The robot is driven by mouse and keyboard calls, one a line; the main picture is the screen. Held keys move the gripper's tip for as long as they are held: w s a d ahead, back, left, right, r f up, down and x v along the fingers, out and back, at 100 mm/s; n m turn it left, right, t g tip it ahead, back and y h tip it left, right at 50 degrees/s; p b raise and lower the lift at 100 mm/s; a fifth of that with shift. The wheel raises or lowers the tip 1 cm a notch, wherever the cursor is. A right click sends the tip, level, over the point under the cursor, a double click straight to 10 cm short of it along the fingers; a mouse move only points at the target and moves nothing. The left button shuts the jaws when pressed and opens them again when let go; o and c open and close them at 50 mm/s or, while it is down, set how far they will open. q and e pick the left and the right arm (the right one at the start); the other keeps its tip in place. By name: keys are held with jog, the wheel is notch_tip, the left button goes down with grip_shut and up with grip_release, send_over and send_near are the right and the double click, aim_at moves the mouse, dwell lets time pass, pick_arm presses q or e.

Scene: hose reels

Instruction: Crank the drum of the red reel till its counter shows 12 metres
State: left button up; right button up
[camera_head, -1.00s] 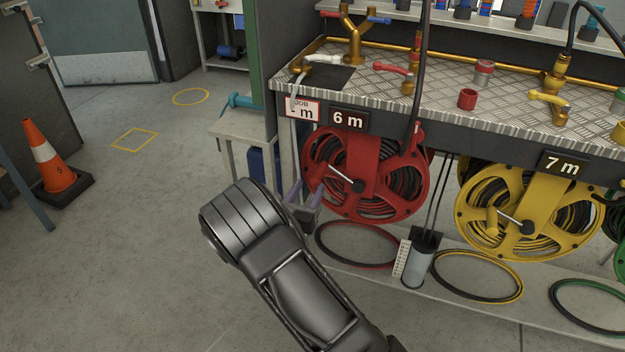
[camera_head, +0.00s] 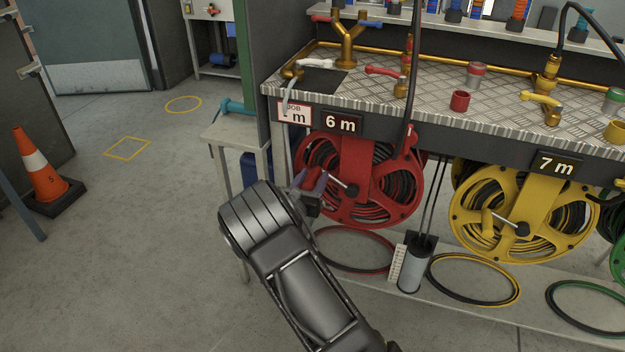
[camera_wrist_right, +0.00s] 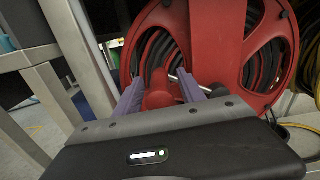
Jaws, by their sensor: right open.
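The red reel (camera_head: 363,190) hangs under the bench, with dark hose wound on its drum. Its counter plate (camera_head: 342,122) above reads 6 m. The crank has a dark hub (camera_head: 352,190), a pale arm, and a red knob at its left end. My right gripper (camera_head: 312,180) is at the left side of the reel, around the knob. In the right wrist view the open fingers (camera_wrist_right: 160,92) stand on either side of the red crank knob (camera_wrist_right: 158,99). I cannot tell whether they touch it. My left gripper is not in view.
A yellow reel (camera_head: 478,220) with a 7 m plate hangs to the right. A grey cylinder (camera_head: 411,273) and hose rings stand or lie on the low shelf. A bench leg (camera_head: 265,160) is close left of my gripper.

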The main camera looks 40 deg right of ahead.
jog(key=shift+c, duration=0.6)
grip_shut()
dwell(0.8)
